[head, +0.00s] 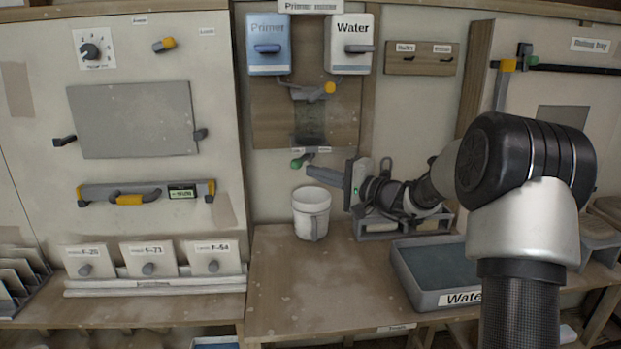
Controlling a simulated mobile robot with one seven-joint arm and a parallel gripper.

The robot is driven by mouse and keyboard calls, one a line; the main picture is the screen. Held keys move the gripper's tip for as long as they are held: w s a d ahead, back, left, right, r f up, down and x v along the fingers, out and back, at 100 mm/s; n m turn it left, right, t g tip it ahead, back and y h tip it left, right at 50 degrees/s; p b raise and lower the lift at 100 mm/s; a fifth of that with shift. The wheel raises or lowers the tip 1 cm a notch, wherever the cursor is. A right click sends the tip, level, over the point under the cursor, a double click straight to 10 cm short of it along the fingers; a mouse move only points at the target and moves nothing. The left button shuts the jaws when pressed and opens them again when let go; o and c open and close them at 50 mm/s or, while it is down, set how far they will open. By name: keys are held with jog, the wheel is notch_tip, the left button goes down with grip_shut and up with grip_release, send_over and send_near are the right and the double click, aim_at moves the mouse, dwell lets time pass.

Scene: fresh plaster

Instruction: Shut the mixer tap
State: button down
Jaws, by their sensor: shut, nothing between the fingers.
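On the back wall, a blue Primer container (269,50) and a white Water container (348,58) hang side by side. Below them is a grey pipe fitting with a yellow knob (329,88). Lower down, under a small label, is a tap with a green end (298,163) on a grey stub. Which of these fittings is the mixer tap I cannot read from the labels. My gripper (311,171) reaches in from the right, shut and empty, its tips just below and right of the green end. Whether they touch it I cannot tell.
A grey tray labelled Water (418,297) is at the bench's right. A panel with an instrument bar (146,192) is at the left. The front middle of the bench (310,280) is clear.

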jog(key=s+a+p, duration=0.1)
jog(key=s+a, duration=0.1)
jog(key=s, duration=0.7)
jog(key=shift+s+f, duration=0.15)
jog(key=shift+s, duration=0.15)
jog(key=s+a+r+n+g+p, duration=0.25)
jog(key=s+a+n+g, duration=0.55)
jog(key=s, duration=0.6)
jog(key=s+f+n+h, duration=0.1)
jog(key=s+h, duration=0.3)
jog(key=s, duration=0.6)
jog(key=s+d+f+h+b, duration=0.1)
jog(key=s+d+f+h, duration=0.3)
jog(key=d, duration=0.3)
jog(key=s+d+f+h+b, duration=0.1)
jog(key=s+d+h+b, duration=0.1)
jog(key=s+d+h, duration=0.5)
notch_tip(320, 180, up, 26)
jog(key=d+y+p, duration=0.1)
jog(key=y+p, duration=0.1)
jog(key=p, duration=2.4)
jog(key=shift+w+d+r+t+p, duration=0.15)
jog(key=shift+w+r+t+p, duration=0.05)
jog(key=shift+w+t+p, duration=0.2)
